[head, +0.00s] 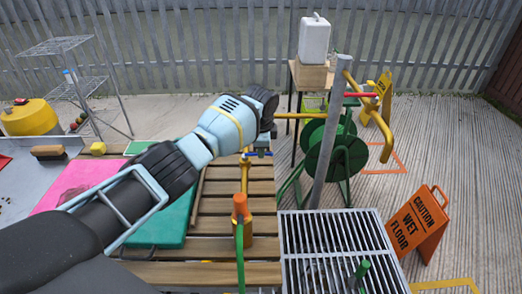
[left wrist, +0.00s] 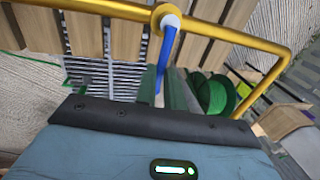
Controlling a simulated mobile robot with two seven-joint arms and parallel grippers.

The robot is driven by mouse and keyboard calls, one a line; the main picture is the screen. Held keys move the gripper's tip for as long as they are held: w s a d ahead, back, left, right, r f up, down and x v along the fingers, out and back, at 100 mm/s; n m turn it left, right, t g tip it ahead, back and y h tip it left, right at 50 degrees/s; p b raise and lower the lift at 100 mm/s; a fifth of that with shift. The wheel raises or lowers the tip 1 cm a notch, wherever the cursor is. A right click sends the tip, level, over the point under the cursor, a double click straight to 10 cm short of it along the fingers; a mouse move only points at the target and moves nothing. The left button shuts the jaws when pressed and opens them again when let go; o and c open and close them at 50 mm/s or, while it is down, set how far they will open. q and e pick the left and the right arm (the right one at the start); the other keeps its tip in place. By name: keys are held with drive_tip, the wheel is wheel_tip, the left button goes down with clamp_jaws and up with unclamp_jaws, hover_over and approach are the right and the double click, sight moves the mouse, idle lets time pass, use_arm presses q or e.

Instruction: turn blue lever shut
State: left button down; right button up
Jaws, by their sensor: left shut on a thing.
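The blue lever (left wrist: 167,50) hangs from a pale collar on a yellow pipe (left wrist: 235,37) in the left wrist view. Its lower end runs between the two dark fingers of my left gripper (left wrist: 164,88), which are shut on it. In the head view, a small part of the blue lever (head: 262,154) shows beside the upright yellow pipe (head: 245,178), just below my left gripper (head: 270,134). My wrist hides most of the grip there. The lever's exact angle is hard to tell. My right gripper is not in view.
A grey post (head: 326,140) with a red lever (head: 361,95) and a green hose reel (head: 345,157) stand to the right. A metal grate (head: 335,235), an orange wet-floor sign (head: 419,222) and a green hose (head: 240,262) with an orange end lie nearer.

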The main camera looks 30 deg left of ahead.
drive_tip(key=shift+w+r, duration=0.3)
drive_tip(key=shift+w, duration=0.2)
use_arm(q)
drive_tip(key=c, duration=1.5)
unclamp_jaws()
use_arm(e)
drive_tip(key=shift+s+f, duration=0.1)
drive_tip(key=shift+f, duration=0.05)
use_arm(q)
drive_tip(key=shift+r, duration=0.1)
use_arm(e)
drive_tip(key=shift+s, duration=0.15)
